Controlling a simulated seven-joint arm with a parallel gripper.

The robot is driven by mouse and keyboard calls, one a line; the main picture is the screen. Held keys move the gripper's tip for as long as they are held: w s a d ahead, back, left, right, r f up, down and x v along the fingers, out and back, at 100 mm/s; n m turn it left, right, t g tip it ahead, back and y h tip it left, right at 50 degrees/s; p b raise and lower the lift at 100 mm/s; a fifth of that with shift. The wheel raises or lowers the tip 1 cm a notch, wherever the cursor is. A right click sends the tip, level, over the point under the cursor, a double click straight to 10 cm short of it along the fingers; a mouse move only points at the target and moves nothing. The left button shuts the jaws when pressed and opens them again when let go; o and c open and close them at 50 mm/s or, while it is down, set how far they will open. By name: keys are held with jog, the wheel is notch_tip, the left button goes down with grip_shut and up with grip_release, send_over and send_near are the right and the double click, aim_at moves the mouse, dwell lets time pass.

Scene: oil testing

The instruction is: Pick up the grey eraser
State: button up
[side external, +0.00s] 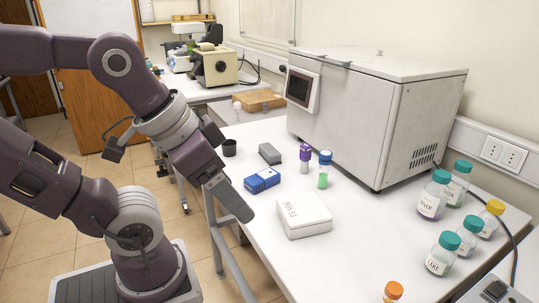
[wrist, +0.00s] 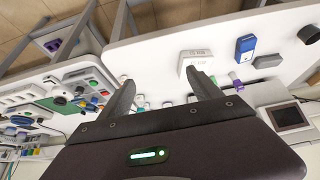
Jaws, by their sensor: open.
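The grey eraser (side external: 270,153) is a small grey block lying flat on the white table (side external: 350,240), behind the blue box and left of the purple-capped tube. In the wrist view the grey eraser (wrist: 267,61) lies at the right, beside the blue box. My gripper (side external: 242,212) hangs at the table's left edge, in front of the eraser and apart from it. In the wrist view my gripper (wrist: 165,92) shows two dark fingers spread wide with nothing held between them.
A blue box (side external: 262,180), a white box (side external: 303,215), a purple-capped tube (side external: 305,155) and a green-filled tube (side external: 325,170) stand near the eraser. A dark cup (side external: 229,148) is to its left. A large white machine (side external: 375,115) stands behind. Several labelled bottles (side external: 434,195) are at the right.

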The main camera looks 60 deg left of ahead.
jog(key=w+a+m+g+y, duration=0.2)
jog(key=w+a+m+y, duration=0.2)
jog(key=w+a, duration=0.5)
jog(key=m+g+y, duration=0.2)
jog(key=m+y, duration=0.4)
jog(key=m, duration=0.4)
send_near(270, 148)
jog(key=s+d+r, duration=0.4)
jog(key=d+r, duration=0.1)
jog(key=d, duration=0.2)
jog(key=w+a+f+m, duration=0.1)
jog(key=a+f+m, duration=0.1)
jog(key=w+a+f+m+y, duration=0.1)
jog(key=a+f+m, duration=0.1)
jog(key=w+a+f+m+y, duration=0.1)
jog(key=w+a+f, duration=0.1)
jog(key=shift+a+f+m+t, duration=0.25)
jog(key=shift+f+m+t, duration=0.15)
jog(key=x, duration=0.7)
jog(key=shift+s+a+f, duration=0.25)
jog(key=shift+s+f, duration=0.05)
jog(key=c, duration=1.5)
jog(key=shift+r, duration=0.15)
jog(key=shift+c, duration=0.2)
